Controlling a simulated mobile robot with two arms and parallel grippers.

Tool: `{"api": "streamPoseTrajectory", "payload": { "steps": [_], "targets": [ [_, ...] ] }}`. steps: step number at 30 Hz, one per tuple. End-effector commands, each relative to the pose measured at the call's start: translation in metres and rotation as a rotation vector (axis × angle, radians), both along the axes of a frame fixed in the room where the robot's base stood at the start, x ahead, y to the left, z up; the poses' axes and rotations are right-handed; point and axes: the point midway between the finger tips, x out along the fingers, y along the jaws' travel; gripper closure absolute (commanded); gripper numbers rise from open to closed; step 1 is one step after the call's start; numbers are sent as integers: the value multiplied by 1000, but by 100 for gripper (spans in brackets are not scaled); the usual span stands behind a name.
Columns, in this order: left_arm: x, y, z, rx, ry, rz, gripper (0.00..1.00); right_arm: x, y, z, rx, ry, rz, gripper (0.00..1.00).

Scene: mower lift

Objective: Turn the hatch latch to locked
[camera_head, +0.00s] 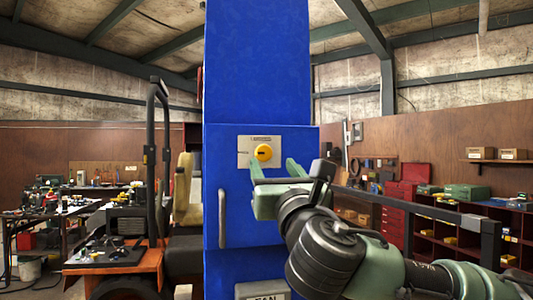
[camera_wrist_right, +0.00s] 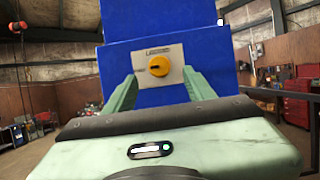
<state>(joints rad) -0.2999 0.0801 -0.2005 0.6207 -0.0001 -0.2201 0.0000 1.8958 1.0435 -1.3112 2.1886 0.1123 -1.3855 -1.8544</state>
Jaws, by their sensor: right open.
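The hatch latch is a round yellow knob (camera_head: 263,152) on a pale plate (camera_head: 245,158) fixed to a blue cabinet (camera_head: 230,200). A dark mark lies about level across the knob. In the right wrist view the knob (camera_wrist_right: 158,66) sits between my two green fingers, a little beyond their tips, on its plate (camera_wrist_right: 175,55). My right gripper (camera_head: 273,170) is open and empty in front of the plate, just below and right of the knob in the head view. It appears apart from the knob. The plate's small lettering is too small to read. My left gripper is not in view.
A grey vertical handle (camera_head: 222,218) is on the blue cabinet below the plate. An orange mower (camera_head: 120,260) stands at the left, near a cluttered workbench (camera_head: 50,212). Red drawers (camera_head: 393,215) and shelves (camera_head: 460,240) line the right side.

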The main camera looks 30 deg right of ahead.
Motion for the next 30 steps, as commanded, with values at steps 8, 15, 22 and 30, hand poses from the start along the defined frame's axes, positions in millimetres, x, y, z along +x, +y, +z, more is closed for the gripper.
{"api": "streamPoseTrajectory", "payload": {
  "steps": [8,15,22,30],
  "targets": [
    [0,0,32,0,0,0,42,41,-10,22,2,2,-1,45],
    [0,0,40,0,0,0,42,57,-14,26,3,0,2,45],
    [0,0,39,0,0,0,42,58,-14,24,3,0,2,45],
    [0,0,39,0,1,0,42,58,-15,25,2,-1,2,100]
  ]
}}
